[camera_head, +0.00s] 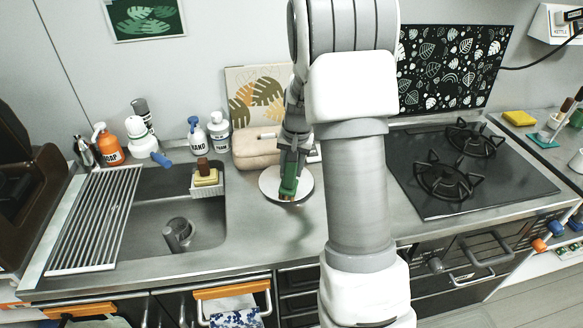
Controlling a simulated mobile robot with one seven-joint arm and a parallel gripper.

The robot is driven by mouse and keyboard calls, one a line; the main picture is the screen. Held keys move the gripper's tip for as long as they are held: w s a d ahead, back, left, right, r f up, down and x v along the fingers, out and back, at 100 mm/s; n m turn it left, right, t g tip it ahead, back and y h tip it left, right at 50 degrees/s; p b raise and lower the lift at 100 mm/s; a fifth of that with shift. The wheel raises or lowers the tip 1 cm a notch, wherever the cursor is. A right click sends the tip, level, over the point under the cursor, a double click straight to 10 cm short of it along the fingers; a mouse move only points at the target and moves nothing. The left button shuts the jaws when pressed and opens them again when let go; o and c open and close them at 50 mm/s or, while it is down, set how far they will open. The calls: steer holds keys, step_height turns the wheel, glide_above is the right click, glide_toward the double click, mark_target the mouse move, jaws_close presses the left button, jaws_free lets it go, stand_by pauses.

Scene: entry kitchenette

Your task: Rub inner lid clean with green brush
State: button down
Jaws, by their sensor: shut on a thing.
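The round pale lid (305,184) lies on the counter between the sink and the stove. My gripper (292,160) points down over it and is shut on the green brush (289,180). The brush is roughly upright, its lower end over the middle of the lid near a small brownish patch. I cannot tell whether the patch is bristles or dirt, or whether the brush touches the lid. My arm hides the counter to the right of the lid.
A beige rounded container (255,149) stands right behind the lid. The sink (160,222) with a drying rack (95,222) is to the left. Several bottles line the wall. The black stove (462,165) is right of my arm. The counter in front of the lid is clear.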

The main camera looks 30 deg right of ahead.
steer(key=shift+w+r, duration=0.1)
steer(key=shift+w, duration=0.05)
steer(key=s, duration=0.1)
steer(key=s+a, duration=0.1)
steer(key=s+b, duration=0.1)
steer(key=s, duration=0.1)
steer(key=shift+a, duration=0.25)
stand_by(0.4)
steer(key=shift+w+p+v, duration=0.15)
steer(key=shift+p+v, duration=0.4)
steer(key=shift+v, duration=0.15)
steer(key=shift+w+p+v, duration=0.15)
steer(key=shift+p+v, duration=0.35)
steer(key=shift+v, duration=0.15)
steer(key=shift+r, duration=0.2)
